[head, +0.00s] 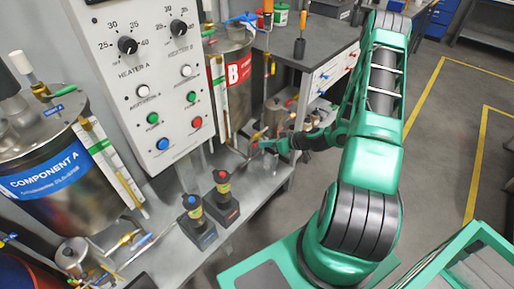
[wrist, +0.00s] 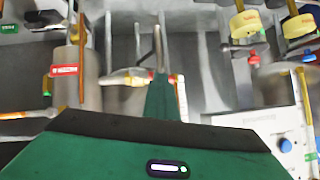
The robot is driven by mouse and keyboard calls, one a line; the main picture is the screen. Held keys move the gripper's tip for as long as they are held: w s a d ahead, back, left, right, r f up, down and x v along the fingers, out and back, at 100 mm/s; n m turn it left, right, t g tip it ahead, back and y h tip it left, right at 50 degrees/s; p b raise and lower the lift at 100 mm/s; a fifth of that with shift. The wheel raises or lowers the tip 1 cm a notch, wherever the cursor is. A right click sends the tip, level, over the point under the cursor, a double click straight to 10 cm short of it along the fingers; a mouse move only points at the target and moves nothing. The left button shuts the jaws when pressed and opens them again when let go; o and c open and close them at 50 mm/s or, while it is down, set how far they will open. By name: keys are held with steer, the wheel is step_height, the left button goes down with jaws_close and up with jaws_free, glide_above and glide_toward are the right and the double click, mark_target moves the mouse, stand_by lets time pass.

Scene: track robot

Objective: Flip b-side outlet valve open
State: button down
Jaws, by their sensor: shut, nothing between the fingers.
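The B tank (head: 232,75), a metal cylinder with a red "B" label, stands behind the right side of the control panel. A brass valve fitting (head: 257,134) shows below it, close to my gripper (head: 259,146). In the wrist view, a brass valve with red on it (wrist: 128,78) lies just left of my gripper's tip (wrist: 161,78). My gripper is shut and empty. It is beside the valve; I cannot tell whether they touch. The valve's handle is small and partly blurred, so its position is unclear.
The control panel (head: 160,85) stands left of my gripper. Two black units with blue and red tops (head: 195,216) (head: 222,194) sit on the metal bench below it. The component A tank (head: 50,160) is at far left. A dark worktop (head: 300,50) lies behind; floor is free at right.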

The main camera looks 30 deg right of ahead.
steer(key=shift+w, duration=0.2)
steer(key=shift+w+d+f, duration=0.1)
steer(key=shift+d+f, duration=0.1)
steer(key=shift+d, duration=0.2)
steer(key=shift+w+d+f, duration=0.1)
steer(key=shift+d+f, duration=0.05)
steer(key=shift+d, duration=0.25)
steer(key=shift+d, duration=0.1)
steer(key=shift+s, duration=0.15)
steer(key=s+a+v, duration=0.1)
steer(key=a+v, duration=0.1)
steer(key=v, duration=1.1)
steer(key=shift+r, duration=0.35)
steer(key=shift+a, duration=0.1)
